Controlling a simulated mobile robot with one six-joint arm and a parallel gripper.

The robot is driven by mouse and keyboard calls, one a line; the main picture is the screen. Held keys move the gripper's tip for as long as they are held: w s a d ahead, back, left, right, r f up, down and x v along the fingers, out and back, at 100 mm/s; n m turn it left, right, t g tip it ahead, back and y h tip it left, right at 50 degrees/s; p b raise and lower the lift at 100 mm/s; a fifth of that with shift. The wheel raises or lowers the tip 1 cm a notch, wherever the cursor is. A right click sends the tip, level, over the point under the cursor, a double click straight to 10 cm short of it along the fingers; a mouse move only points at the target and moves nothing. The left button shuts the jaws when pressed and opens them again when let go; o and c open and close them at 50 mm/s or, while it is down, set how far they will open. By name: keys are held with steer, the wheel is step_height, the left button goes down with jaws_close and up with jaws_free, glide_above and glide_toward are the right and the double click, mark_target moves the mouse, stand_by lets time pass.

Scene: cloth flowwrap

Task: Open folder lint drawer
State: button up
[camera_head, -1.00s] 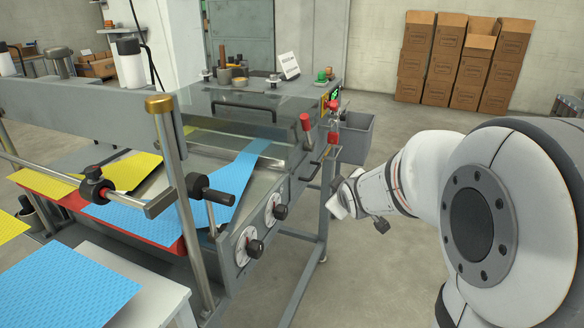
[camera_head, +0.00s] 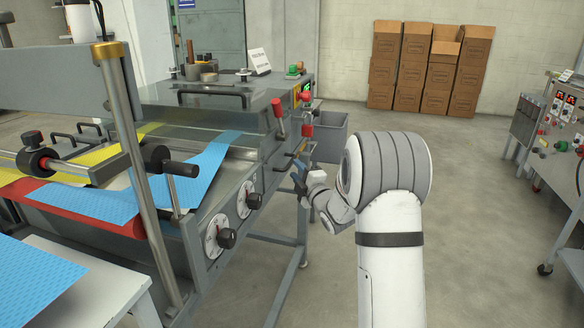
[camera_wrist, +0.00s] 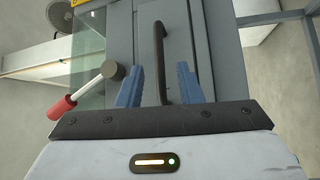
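The folder (camera_head: 215,115) is a grey machine with blue and yellow sheets on its bed. In the wrist view, a grey panel (camera_wrist: 194,60) on its side carries a dark bar handle (camera_wrist: 161,62), which looks like the lint drawer's handle. My gripper (camera_wrist: 158,82) is open, with one blue finger on each side of the handle and gaps on both sides. I cannot tell how deep the handle lies between the fingers. In the head view, my gripper (camera_head: 299,180) is small beside the machine's right side, and the drawer is hard to make out. The panel appears closed.
A red-handled lever (camera_wrist: 76,99) sits left of the fingers in the wrist view. Two dials (camera_head: 247,199) are on the machine's near side. A grey bin (camera_head: 329,138) stands behind my arm. Floor to the right is clear, up to a control bench (camera_head: 556,150).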

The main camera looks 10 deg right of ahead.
steer(key=x, duration=0.3)
steer(key=shift+w+a, duration=0.1)
steer(key=shift+w, duration=0.15)
jaws_close()
stand_by(0.5)
